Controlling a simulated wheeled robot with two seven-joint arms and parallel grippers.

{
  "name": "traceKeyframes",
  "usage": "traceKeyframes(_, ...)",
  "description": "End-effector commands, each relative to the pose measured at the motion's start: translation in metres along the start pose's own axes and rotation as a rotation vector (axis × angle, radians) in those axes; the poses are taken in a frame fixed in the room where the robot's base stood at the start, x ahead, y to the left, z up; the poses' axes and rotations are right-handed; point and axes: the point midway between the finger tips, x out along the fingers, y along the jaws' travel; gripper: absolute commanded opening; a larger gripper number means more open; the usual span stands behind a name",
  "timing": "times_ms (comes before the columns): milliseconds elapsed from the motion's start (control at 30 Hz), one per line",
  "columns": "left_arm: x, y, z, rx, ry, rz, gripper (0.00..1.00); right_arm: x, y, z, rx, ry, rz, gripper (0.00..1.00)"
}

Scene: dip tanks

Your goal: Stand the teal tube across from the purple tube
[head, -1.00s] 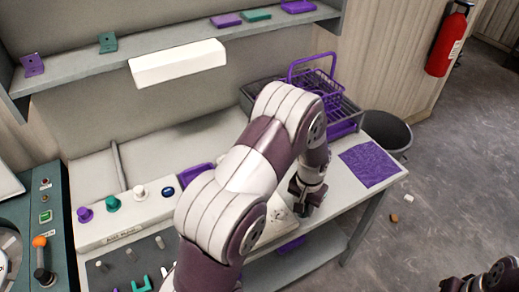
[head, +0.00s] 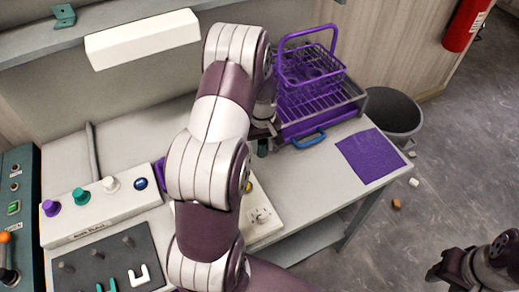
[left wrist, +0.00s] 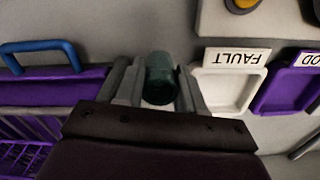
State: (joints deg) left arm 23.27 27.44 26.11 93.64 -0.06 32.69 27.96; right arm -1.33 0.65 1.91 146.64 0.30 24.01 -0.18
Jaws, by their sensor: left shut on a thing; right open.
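My left gripper (left wrist: 157,92) is shut on a dark teal tube (left wrist: 161,72), which shows between the two fingers in the left wrist view. In the head view the left gripper (head: 262,134) is partly hidden by my own arm. The tube's lower part (head: 262,148) shows just below it, beside the drip tray. I cannot tell whether the tube touches the bench. My right gripper (head: 446,268) is open and empty at the lower right, away from the bench. I cannot make out a purple tube in either view.
A purple basket (head: 312,62) stands on a wire rack over a purple tray (head: 330,118) with a blue handle (head: 308,140). White (left wrist: 222,88) and purple (left wrist: 284,90) bins lie near the left gripper. A purple cloth (head: 370,157) covers the bench's right end; a bin (head: 392,112) stands beyond.

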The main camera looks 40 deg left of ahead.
Motion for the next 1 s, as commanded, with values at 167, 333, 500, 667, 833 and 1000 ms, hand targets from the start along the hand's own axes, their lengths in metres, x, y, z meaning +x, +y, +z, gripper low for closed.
traceKeyframes(167,0.029,-0.002,-0.001,0.0,-0.004,-0.002,0.07,-0.01,0.0,-0.001,0.0,0.0,0.0,0.43)
traceKeyframes(333,0.042,-0.001,-0.001,0.001,-0.001,0.0,0.07,-0.01,0.0,-0.001,0.0,0.0,0.0,0.43)
traceKeyframes(500,0.042,-0.001,-0.001,0.001,-0.001,0.0,0.07,-0.009,0.0,-0.001,0.0,0.0,0.0,0.43)
traceKeyframes(667,0.045,-0.001,-0.001,0.001,-0.001,0.0,0.48,-0.008,0.0,-0.001,0.0,0.0,0.0,0.43)
traceKeyframes(833,0.045,-0.001,-0.001,0.001,-0.001,0.0,0.63,-0.008,0.0,-0.001,0.0,0.0,0.0,0.43)
traceKeyframes(1000,0.043,-0.001,-0.001,0.001,0.0,0.0,0.63,-0.009,0.0,-0.001,0.0,0.0,0.0,0.43)
